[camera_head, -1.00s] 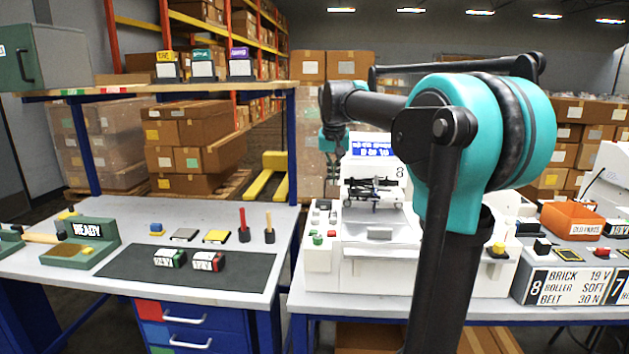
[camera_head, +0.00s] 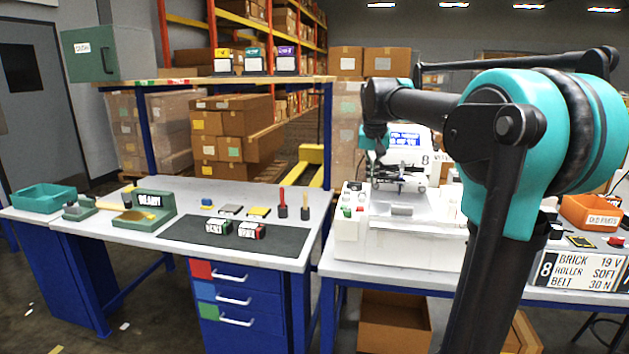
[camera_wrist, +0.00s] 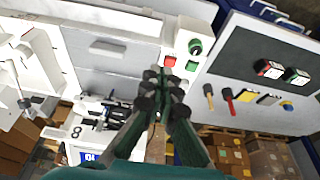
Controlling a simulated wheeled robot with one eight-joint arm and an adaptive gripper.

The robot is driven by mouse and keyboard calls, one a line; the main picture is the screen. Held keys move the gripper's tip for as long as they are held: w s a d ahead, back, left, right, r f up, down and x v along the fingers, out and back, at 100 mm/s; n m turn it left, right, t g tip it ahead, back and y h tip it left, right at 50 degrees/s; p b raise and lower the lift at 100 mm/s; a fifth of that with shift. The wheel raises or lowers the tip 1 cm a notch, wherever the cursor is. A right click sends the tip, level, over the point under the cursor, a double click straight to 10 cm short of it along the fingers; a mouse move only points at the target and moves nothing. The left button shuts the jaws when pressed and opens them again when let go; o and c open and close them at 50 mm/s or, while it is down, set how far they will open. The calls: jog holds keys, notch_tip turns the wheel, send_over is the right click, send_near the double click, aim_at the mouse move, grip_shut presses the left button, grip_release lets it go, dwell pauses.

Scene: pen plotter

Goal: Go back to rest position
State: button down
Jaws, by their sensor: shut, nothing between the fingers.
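My gripper shows in the wrist view (camera_wrist: 164,78) with its dark fingers drawn together and nothing between them. Below it in that view lies the white plotter (camera_wrist: 128,78), with a green knob and red and green buttons beside the fingertips. From this view I cannot tell the exact height of the fingers above it. The fingers are hard to make out there. The plotter has a lit blue screen and carries the number 8.
An orange bin (camera_head: 592,213) is at the right. Floor shows at front left.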

jog(key=s+d+f+n, duration=0.2)
jog(key=s+f, duration=2.6)
jog(key=f, duration=0.3)
jog(key=shift+s+f+y, duration=0.4)
